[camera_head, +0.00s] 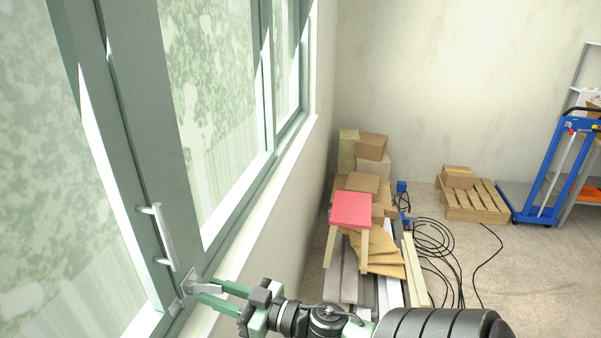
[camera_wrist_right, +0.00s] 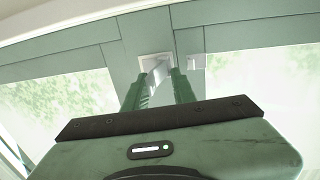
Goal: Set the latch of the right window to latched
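The right window has a green frame (camera_head: 150,120). Its small silver latch (camera_head: 188,285) sits low on the upright. It also shows in the right wrist view (camera_wrist_right: 157,64), a pale plate with a lever sticking out toward me. My right gripper (camera_head: 209,289) comes from the right, its two green fingers on either side of the lever. In the right wrist view the fingers (camera_wrist_right: 161,78) stand apart with the lever between them; firm contact on both sides is not visible. A second small silver piece (camera_wrist_right: 196,61) is on the frame right of the latch. My left gripper is out of view.
A white bar handle (camera_head: 158,237) stands on the frame just above the latch. A pale sill (camera_head: 265,200) runs along the window. A red stool (camera_head: 351,209), boxes, boards and black cables lie on the floor to the right. A pallet (camera_head: 475,203) and blue trolley stand farther back.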

